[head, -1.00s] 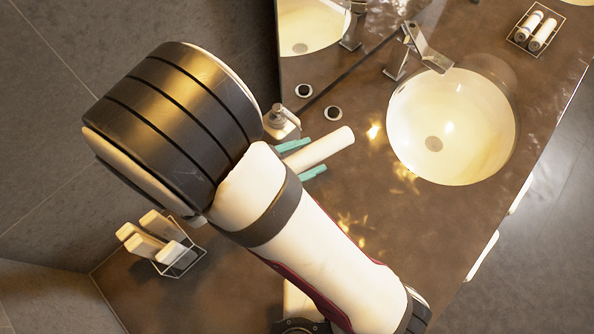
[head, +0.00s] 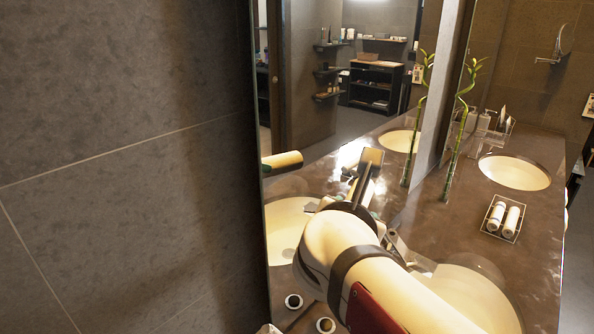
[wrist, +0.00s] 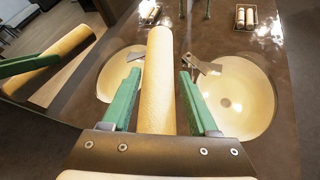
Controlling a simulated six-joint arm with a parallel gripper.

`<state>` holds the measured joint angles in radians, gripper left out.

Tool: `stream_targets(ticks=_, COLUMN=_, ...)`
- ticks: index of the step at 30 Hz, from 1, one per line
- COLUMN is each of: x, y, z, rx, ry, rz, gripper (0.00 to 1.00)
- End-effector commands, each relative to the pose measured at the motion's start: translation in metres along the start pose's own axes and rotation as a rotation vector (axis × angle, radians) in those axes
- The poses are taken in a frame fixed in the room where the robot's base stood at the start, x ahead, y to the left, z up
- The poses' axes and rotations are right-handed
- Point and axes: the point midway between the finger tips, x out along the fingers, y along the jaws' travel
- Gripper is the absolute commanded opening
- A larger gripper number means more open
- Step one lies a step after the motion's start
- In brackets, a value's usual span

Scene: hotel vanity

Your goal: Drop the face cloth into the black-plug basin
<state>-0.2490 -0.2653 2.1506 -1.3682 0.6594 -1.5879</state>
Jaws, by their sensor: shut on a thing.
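The face cloth, a cream roll (wrist: 159,75), lies lengthwise between the green fingers of my gripper (wrist: 160,80) in the wrist view, held above the counter. In the head view my arm hides the gripper and the cloth; a cream roll shows in the mirror (head: 282,160). The near basin (wrist: 252,75), cream and round, is to the right of the cloth in the wrist view, its drain plug greyish. It is partly hidden by my arm in the head view (head: 480,290). A far basin (head: 514,173) lies further along the counter; its plug is not visible. No plug looks clearly black.
A metal tap (wrist: 200,66) stands by the near basin. A wire tray (head: 502,219) with two white rolls lies between the basins. A bamboo stem in a glass vase (head: 448,175) stands by the mirror. Small round dark-topped items (head: 293,301) are on the counter nearby.

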Motion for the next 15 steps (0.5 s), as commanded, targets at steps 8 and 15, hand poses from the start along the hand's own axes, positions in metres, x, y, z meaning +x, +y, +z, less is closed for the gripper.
stream_targets(ticks=8, x=0.067, y=-0.044, z=0.003, rx=0.12, ry=-0.054, rz=-0.179, gripper=0.0)
stream_targets(ticks=15, x=0.156, y=-0.131, z=-0.004, rx=0.28, ry=-0.14, rz=-0.406, gripper=0.0)
